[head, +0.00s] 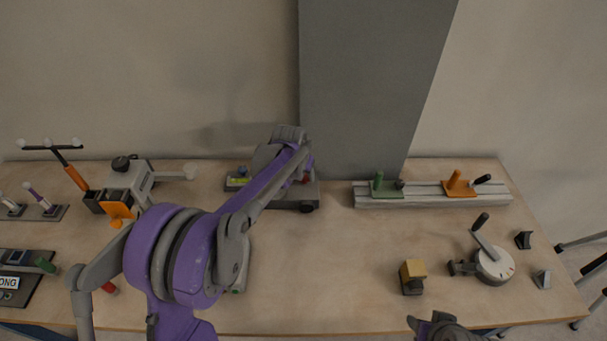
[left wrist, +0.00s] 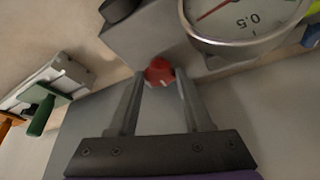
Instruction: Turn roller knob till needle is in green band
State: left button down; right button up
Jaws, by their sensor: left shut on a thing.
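A grey device (head: 268,157) stands at the back middle of the table, partly hidden by my left arm. Its red knob (left wrist: 159,70) sits between the fingertips of my left gripper (left wrist: 158,80), which is shut on it. A round gauge (left wrist: 245,42) with a pale face, a thin red needle (left wrist: 213,10) and an upside-down "0.5" is beside the knob, cut off by the top edge. I see no green band on the visible part of the dial. In the head view the gauge face is hidden. My right gripper (head: 437,326) is partly in view at the bottom edge; its jaws are unclear.
A rail (head: 430,199) with green and orange handles lies to the right of the device. A crank disc (head: 494,267) and a yellow-topped block (head: 412,272) are at the front right. A clamp-like fixture (head: 140,182) stands on the left. The table's middle right is clear.

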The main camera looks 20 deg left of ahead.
pick_arm(q)
jog(key=m, duration=0.2)
jog(key=m+h, duration=0.1)
jog(key=m, duration=0.1)
jog(key=shift+w+a+h, duration=0.1)
jog(key=shift+a+h, duration=0.1)
jog(key=shift+h, duration=0.1)
jog(key=m, duration=0.2)
jog(key=m+g+h, duration=0.1)
jog(key=m, duration=0.2)
jog(key=shift+w+a+g, duration=0.1)
jog(key=shift+w+g, duration=0.05)
jog(key=shift+g, duration=0.15)
jog(key=m, duration=0.2)
jog(key=m+g+h, duration=0.1)
jog(key=m, duration=0.1)
jog(key=shift+w+m+g+p, duration=0.15)
jog(key=shift+m+g+p, duration=0.15)
jog(key=shift+p, duration=0.05)
jog(key=shift+w+m+g+p, duration=0.1)
jog(key=shift+m+g+p, duration=0.6)
jog(key=shift+m, duration=1.5)
jog(key=shift+c, duration=1.7)
grip_release()
